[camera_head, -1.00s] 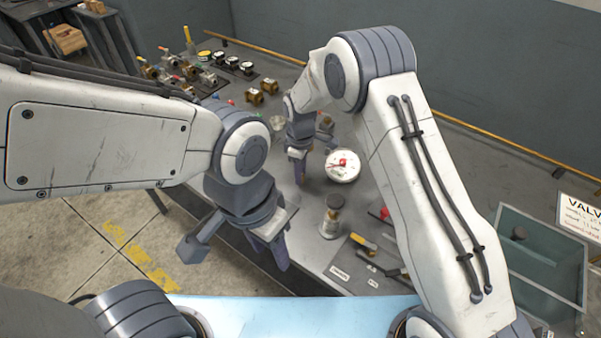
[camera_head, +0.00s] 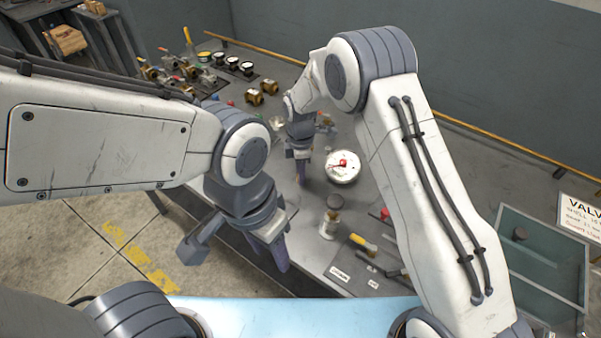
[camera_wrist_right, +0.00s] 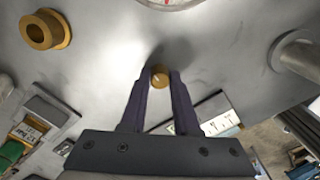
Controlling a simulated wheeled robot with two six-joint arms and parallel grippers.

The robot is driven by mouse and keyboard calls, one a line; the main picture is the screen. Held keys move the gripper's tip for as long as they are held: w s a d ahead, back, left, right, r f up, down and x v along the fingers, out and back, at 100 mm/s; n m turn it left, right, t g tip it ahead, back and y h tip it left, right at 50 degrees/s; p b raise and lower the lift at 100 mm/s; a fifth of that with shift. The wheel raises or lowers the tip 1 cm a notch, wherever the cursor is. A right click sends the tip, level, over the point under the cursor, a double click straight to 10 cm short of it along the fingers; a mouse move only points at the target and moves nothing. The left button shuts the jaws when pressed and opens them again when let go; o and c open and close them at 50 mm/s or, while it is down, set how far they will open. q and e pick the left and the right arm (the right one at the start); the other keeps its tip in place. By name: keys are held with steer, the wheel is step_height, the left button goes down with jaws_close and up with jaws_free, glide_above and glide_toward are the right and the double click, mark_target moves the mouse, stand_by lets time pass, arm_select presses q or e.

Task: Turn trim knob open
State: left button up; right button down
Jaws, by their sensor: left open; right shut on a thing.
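A small round brass knob (camera_wrist_right: 160,75) sits between the fingertips of my right gripper (camera_wrist_right: 158,78) in the right wrist view. The gripper is shut on it, with the fingers on either side. In the head view my right gripper (camera_head: 302,176) points down at the bench, left of a white dial gauge (camera_head: 343,166) with a red centre; the knob is hidden there. My left gripper (camera_head: 278,262) is open and empty, hanging near the bench's front edge.
A glass jar-like item (camera_head: 330,222) stands on the grey bench (camera_head: 312,262). A brass ring fitting (camera_wrist_right: 45,31) and a grey cylinder (camera_wrist_right: 298,52) flank the right gripper. A yellow-handled tool (camera_head: 362,243) lies near the front. A glass-sided bin (camera_head: 540,260) is at right.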

steer(key=shift+w+a+r, duration=0.1)
steer(key=c, duration=0.6)
jaws_free()
steer(key=shift+c, duration=0.2)
step_height(320, 180, up, 10)
steer(key=b, duration=0.1)
steer(key=shift+r+b, duration=0.2)
steer(key=shift+b, duration=0.1)
